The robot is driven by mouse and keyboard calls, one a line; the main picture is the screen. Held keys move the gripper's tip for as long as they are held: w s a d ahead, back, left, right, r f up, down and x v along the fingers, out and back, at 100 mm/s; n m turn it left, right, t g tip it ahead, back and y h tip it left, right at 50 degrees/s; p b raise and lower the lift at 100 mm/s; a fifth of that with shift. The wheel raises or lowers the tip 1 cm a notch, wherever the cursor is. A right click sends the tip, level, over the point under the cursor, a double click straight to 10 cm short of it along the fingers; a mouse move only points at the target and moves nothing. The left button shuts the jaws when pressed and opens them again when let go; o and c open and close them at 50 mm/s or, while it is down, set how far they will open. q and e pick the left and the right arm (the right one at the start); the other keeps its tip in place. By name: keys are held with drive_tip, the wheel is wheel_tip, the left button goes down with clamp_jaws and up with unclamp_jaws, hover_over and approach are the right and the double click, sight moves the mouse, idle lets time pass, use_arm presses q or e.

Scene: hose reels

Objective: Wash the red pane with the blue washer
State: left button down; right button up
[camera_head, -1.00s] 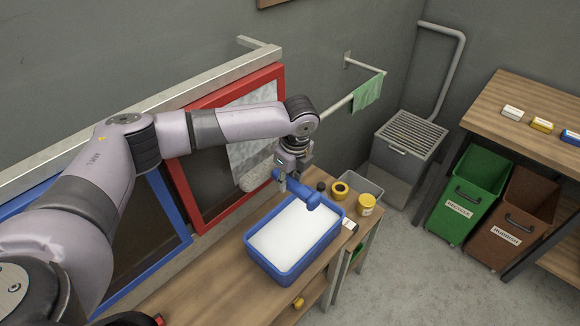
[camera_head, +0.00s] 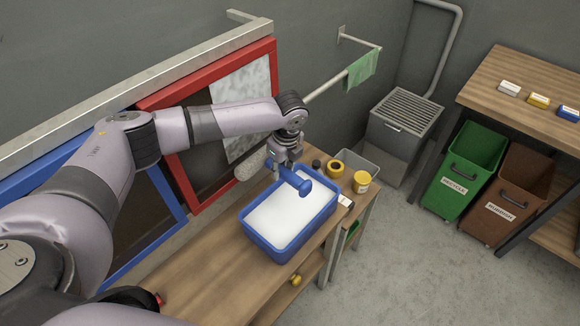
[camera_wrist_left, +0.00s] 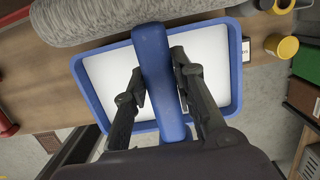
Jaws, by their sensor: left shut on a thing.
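The blue washer's handle (camera_head: 293,181) is in my left gripper (camera_head: 284,160), above the blue tray (camera_head: 283,250). The left wrist view shows the blue handle (camera_wrist_left: 157,75) between my two gripper fingers (camera_wrist_left: 160,88), with the fluffy grey sleeve (camera_wrist_left: 125,22) across the top. In the head view the sleeve (camera_head: 249,165) is beside the lower right part of the red frame (camera_head: 187,184); I cannot tell whether they touch. The red pane (camera_head: 246,84) has a whitish streaky area on its right and is dark elsewhere. My arm crosses in front of it. My right gripper is not in view.
The tray holds white contents and stands on the wooden bench (camera_head: 212,262). Yellow-lidded jars (camera_head: 361,183) and a clear box (camera_head: 372,162) stand behind it. A blue-framed pane (camera_head: 150,225) is left of the red one. A green cloth (camera_head: 362,69) hangs on a rail.

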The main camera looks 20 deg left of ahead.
sight(293, 177)
use_arm(q)
drive_tip(key=shift+a+f, duration=0.25)
drive_tip(key=shift+f, duration=0.2)
drive_tip(key=shift+a+f, duration=0.2)
drive_tip(key=shift+f, duration=0.25)
drive_tip(key=shift+s+d+r+p, duration=0.1)
drive_tip(key=shift+s+d+p, duration=0.15)
drive_tip(key=shift+p, duration=0.05)
drive_tip(key=shift+s+d+p, duration=0.35)
drive_tip(key=shift+d+p, duration=0.1)
drive_tip(key=shift+p, duration=0.05)
drive_tip(key=shift+s+d+p, duration=0.35)
drive_tip(key=shift+d+p, duration=0.25)
drive_tip(key=shift+d, duration=0.15)
drive_tip(key=shift+d+f+p, duration=0.3)
drive_tip(key=shift+d+f, duration=0.05)
drive_tip(key=shift+d, duration=0.15)
drive_tip(key=shift+w+d+f, duration=0.2)
drive_tip(key=shift+w+d, duration=0.1)
drive_tip(key=shift+s+d+r, duration=0.1)
